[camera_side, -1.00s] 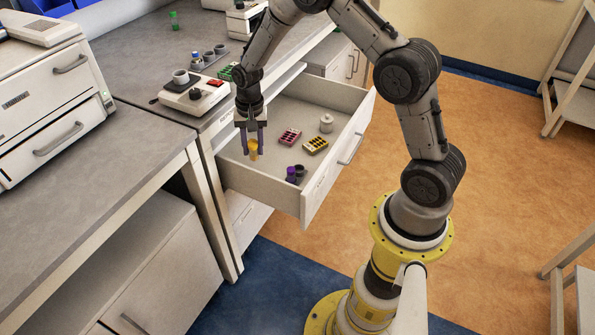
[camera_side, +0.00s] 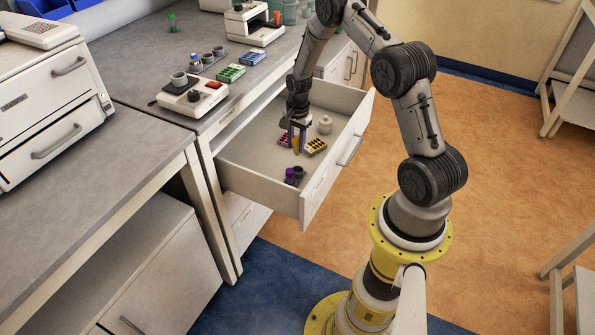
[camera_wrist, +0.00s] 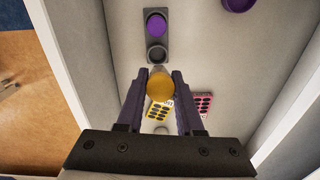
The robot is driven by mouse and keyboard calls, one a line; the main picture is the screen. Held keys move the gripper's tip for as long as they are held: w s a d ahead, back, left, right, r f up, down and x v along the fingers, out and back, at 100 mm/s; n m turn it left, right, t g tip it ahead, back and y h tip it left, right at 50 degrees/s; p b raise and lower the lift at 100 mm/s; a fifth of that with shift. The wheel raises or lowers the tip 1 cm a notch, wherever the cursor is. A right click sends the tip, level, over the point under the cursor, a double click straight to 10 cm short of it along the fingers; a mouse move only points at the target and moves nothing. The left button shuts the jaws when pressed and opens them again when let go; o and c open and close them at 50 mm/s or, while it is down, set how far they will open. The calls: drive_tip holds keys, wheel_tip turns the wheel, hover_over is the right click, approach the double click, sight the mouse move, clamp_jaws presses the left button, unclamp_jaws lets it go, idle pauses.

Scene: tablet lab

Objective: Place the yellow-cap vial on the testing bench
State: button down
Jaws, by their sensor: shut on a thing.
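The yellow-cap vial (camera_wrist: 160,86) is between the two purple fingers of my gripper (camera_wrist: 161,92) in the wrist view, its round yellow top facing the camera. In the side view, my gripper (camera_side: 297,138) points down inside the open drawer, shut on the vial (camera_side: 296,143), which is mostly hidden by the fingers. I cannot tell how high the vial is above the drawer floor. Grey worktops stand at the left (camera_side: 110,150) and behind the drawer (camera_side: 222,88); I cannot tell which is the testing bench.
The open drawer (camera_side: 262,182) holds a dark two-place holder (camera_wrist: 157,40) with a purple cap in one place, a yellow block (camera_side: 316,146), a pink block (camera_side: 283,139) and a white jar (camera_side: 325,124). A scale (camera_side: 194,98) and coloured racks (camera_side: 230,73) stand on the back worktop.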

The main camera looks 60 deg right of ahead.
wheel_tip(320, 180, down, 9)
drive_tip(key=shift+f, duration=0.1)
drive_tip(key=c, duration=0.5)
unclamp_jaws()
drive_tip(key=shift+c, duration=0.2)
